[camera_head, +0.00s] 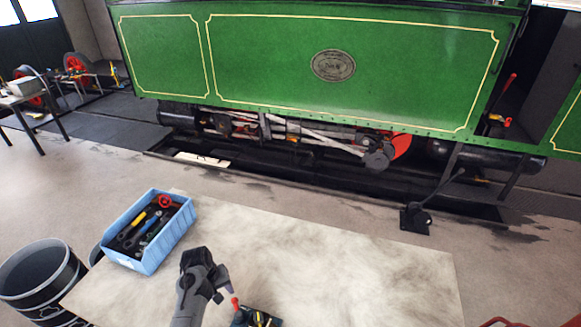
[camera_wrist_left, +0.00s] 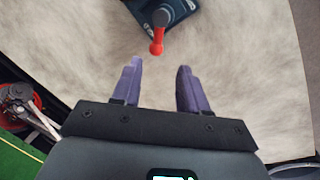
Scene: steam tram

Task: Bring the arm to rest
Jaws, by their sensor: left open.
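My left gripper (camera_head: 222,285) is over the pale worktable (camera_head: 350,265) near its front edge. In the left wrist view the two purple fingers of my left gripper (camera_wrist_left: 160,72) stand apart with nothing between them. My right gripper is not in view.
A blue bin of tools (camera_head: 150,262) stands on the table's left part. A black drum (camera_head: 42,280) is on the floor to the left. The green steam tram (camera_head: 265,65) stands behind, with a black lever stand (camera_head: 416,219) before it. The table's right side is clear.

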